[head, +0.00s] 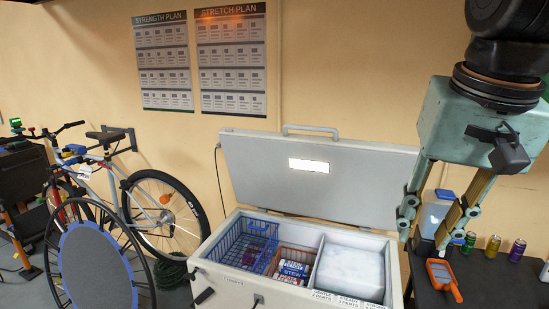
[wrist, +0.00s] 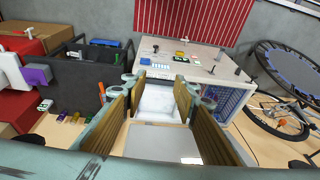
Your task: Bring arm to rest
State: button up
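My gripper (head: 430,226) hangs at the right of the head view, fingers pointing down. Its two fingers are apart with nothing held between them. It is in front of the right part of the raised lid (head: 350,180) of a chest freezer. In the wrist view my gripper (wrist: 158,84) also shows with its fingers apart, and the freezer lid and a white compartment are seen through the gap.
The open freezer (head: 222,275) holds a blue basket (head: 243,248), an orange basket with boxes, and a white block (head: 350,268). A bicycle (head: 150,200) leans left.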

jog(key=s+a+f+n, duration=0.1)
jog(key=s+f+n, duration=0.1)
jog(key=s, duration=0.5)
jog(key=s+a+f+n, duration=0.1)
jog(key=s+a+f, duration=0.1)
jog(key=s, duration=0.5)
jog(key=shift+a+f+n+t, duration=0.3)
jog(key=shift+f+n+t, duration=0.1)
jog(key=shift+f, duration=0.45)
jog(key=shift+d, duration=0.15)
